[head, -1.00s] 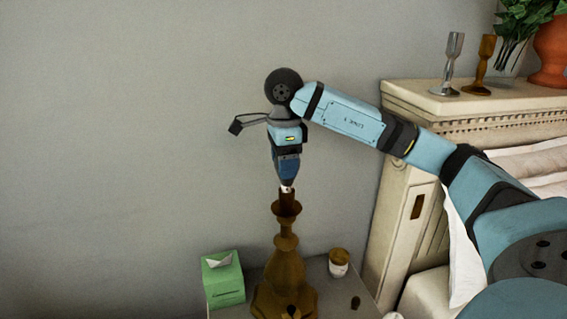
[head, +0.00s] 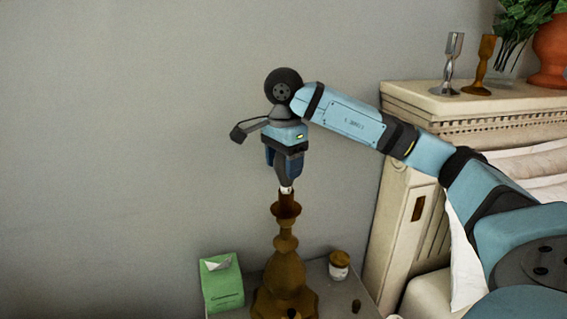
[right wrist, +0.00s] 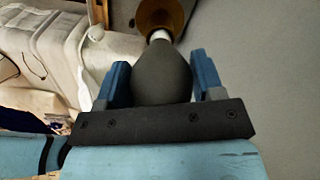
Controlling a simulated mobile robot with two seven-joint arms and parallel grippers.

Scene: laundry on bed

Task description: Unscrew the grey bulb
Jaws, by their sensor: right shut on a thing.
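The dark grey bulb (right wrist: 162,75) sits between the two blue fingers of my right gripper in the right wrist view, and the gripper is shut on it. Its white neck (right wrist: 158,36) meets the brown top of the lamp (right wrist: 160,12). In the head view my right gripper (head: 283,177) points straight down above the upright brown lamp (head: 284,265), and the fingers hide most of the bulb. A small white part shows just at the lamp's top. My left gripper is not in view.
The lamp stands on a bedside table (head: 332,300) with a green tissue box (head: 222,290) to its left and a small lidded jar (head: 339,266) to its right. A carved headboard (head: 400,190) stands at right, with two candlesticks (head: 452,62) (head: 481,65) on top.

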